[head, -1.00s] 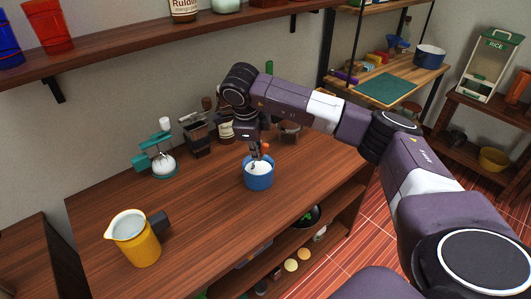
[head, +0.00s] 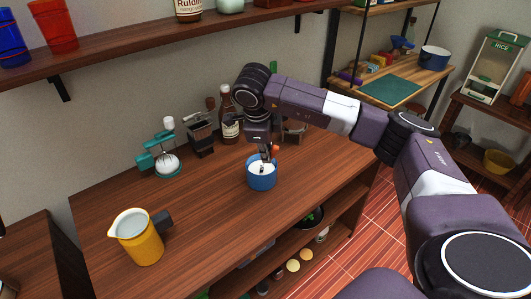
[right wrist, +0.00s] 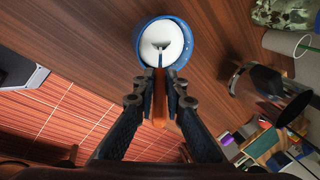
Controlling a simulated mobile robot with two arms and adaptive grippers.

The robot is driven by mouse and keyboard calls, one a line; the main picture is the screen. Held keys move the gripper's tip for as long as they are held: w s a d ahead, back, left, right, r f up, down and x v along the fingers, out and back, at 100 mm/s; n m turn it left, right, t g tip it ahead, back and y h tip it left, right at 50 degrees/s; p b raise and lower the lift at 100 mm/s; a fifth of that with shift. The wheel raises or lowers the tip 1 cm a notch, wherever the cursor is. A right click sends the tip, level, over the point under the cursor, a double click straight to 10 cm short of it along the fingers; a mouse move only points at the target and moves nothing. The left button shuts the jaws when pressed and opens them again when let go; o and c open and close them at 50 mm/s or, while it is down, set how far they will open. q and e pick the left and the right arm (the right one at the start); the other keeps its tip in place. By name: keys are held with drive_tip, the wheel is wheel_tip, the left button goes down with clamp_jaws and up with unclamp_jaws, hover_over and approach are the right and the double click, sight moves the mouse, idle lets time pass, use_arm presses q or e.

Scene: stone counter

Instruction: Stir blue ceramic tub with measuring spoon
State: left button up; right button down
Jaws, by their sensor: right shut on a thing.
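The blue ceramic tub (head: 261,184) stands upright on the wooden counter, with white contents inside; its blue rim also shows in the right wrist view (right wrist: 191,50). My right gripper (head: 264,154) is above the tub, pointing down. In the right wrist view its fingers (right wrist: 159,88) are shut on the measuring spoon (right wrist: 159,112), which has an orange handle. The spoon's far end lies within the tub's rim, at the white contents; how deep it sits I cannot tell. My left gripper is out of view.
A yellow pitcher (head: 139,245) stands at the counter's front left. The counter between pitcher and tub is clear.

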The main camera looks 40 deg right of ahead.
drive_tip(key=shift+s+d+r+p, duration=0.1)
drive_tip(key=shift+s+r+p, duration=0.55)
drive_tip(key=shift+r, duration=0.6)
drive_tip(key=shift+s+r+p, duration=0.5)
drive_tip(key=shift+r+p, duration=0.2)
drive_tip(key=shift+r, duration=0.5)
drive_tip(key=shift+s+d+r+p, duration=0.1)
drive_tip(key=shift+s+r+p, duration=0.55)
drive_tip(key=shift+r, duration=0.6)
drive_tip(key=shift+r, duration=0.1)
wheel_tip(320, 180, up, 5)
drive_tip(key=p, duration=0.3)
